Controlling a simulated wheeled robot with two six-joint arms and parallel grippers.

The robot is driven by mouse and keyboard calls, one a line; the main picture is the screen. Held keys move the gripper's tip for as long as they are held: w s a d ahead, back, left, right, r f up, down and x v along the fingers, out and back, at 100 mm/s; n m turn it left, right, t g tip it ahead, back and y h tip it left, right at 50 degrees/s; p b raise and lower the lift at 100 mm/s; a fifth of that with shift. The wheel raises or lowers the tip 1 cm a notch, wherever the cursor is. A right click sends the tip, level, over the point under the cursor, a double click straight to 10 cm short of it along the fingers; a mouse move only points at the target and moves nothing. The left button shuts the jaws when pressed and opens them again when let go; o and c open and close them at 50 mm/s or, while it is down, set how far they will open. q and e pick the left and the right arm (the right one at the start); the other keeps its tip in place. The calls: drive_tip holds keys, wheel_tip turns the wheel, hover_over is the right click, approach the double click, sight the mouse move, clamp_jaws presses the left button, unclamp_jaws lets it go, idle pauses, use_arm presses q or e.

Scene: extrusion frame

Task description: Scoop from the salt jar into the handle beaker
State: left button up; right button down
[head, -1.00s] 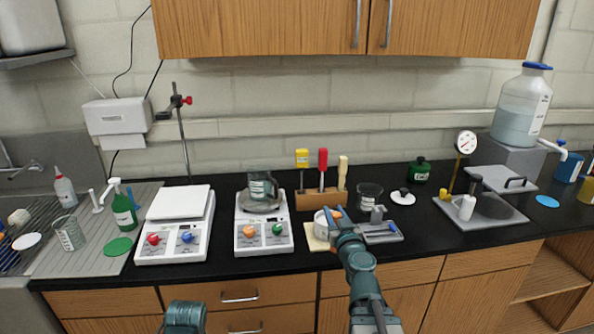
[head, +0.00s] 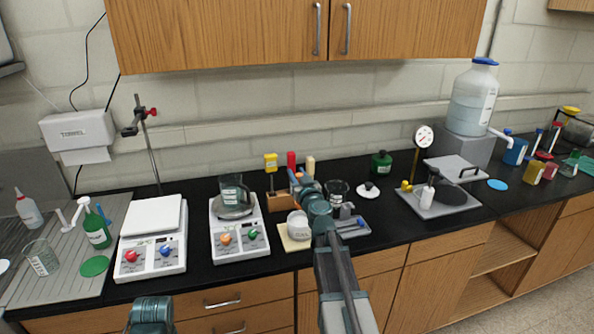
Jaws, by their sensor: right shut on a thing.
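The handle beaker (head: 231,188) is dark glass with a pale label and stands upright on the pan of the middle balance. A short white round vessel (head: 299,225) on a cream pad looks like the salt jar; its contents are too small to make out. My right gripper (head: 299,180) is raised above and behind this vessel, in front of the wooden tool block. It is shut on a small orange-handled tool (head: 298,175), probably the scoop, mostly hidden by the gripper. Of my left arm only a teal part shows at the bottom left; its gripper is out of view.
A glass vessel (head: 338,188) and a white lid (head: 368,191) stand right of my arm. The tool block (head: 283,205) is behind the gripper. A second balance (head: 152,240) is at left, with a clamp stand (head: 150,150) behind it. A grey tray (head: 350,229) lies beside the cream pad.

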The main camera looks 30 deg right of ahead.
wheel_tip(320, 180, down, 8)
drive_tip(key=b, duration=0.7)
drive_tip(key=shift+r, duration=0.25)
drive_tip(key=shift+r, duration=0.2)
idle(0.6)
wheel_tip(320, 180, up, 10)
drive_tip(key=p, duration=0.9)
drive_tip(key=shift+f+p, duration=0.15)
drive_tip(key=shift+p, duration=0.2)
idle(0.6)
